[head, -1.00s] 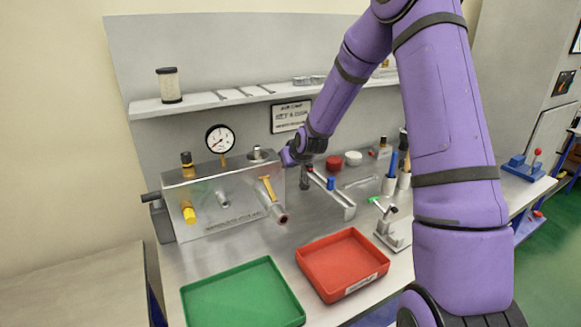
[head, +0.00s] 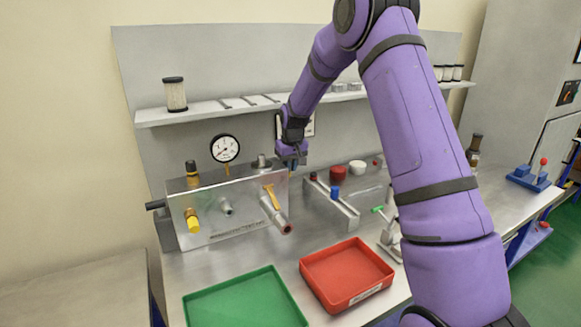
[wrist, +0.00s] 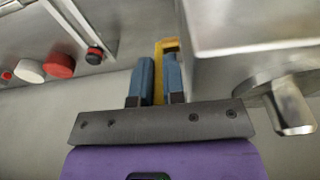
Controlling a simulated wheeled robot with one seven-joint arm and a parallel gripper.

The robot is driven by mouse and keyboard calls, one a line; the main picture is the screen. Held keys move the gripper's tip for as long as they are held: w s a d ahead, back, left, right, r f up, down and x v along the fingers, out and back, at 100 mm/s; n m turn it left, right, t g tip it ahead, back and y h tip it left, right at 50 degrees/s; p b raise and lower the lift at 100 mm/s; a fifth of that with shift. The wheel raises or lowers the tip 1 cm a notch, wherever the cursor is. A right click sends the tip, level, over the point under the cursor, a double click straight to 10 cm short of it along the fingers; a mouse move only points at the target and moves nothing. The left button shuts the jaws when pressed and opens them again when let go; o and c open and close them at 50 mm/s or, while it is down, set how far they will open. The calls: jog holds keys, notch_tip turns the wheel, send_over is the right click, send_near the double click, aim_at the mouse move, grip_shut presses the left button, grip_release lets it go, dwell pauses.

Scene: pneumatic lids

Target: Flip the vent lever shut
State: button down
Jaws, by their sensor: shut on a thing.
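My gripper (wrist: 155,82) has its blue fingers shut on a yellow lever (wrist: 159,88), which stands right beside the wall of the metal block (wrist: 225,25) in the wrist view. In the head view my gripper (head: 292,163) is at the upper right end of the metal block (head: 240,215), and the lever in it is hidden there. A second yellow lever (head: 271,197) shows on the block's front, above a pipe end, apart from my gripper. I cannot read the markings on the block.
A pressure gauge (head: 225,149) and yellow knob (head: 192,220) are on the block. To its right stand a metal rail (head: 330,205), red cap (head: 338,173) and white cap (head: 357,167). A red tray (head: 347,272) and green tray (head: 245,300) lie in front. A shelf (head: 225,108) runs above.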

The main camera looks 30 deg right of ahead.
jog(key=shift+f, duration=0.1)
dwell(0.3)
jog(key=c, duration=1.5)
grip_release()
jog(key=r, duration=0.3)
jog(key=s+r, duration=0.1)
jog(key=r, duration=0.6)
jog(key=shift+s+r, duration=0.35)
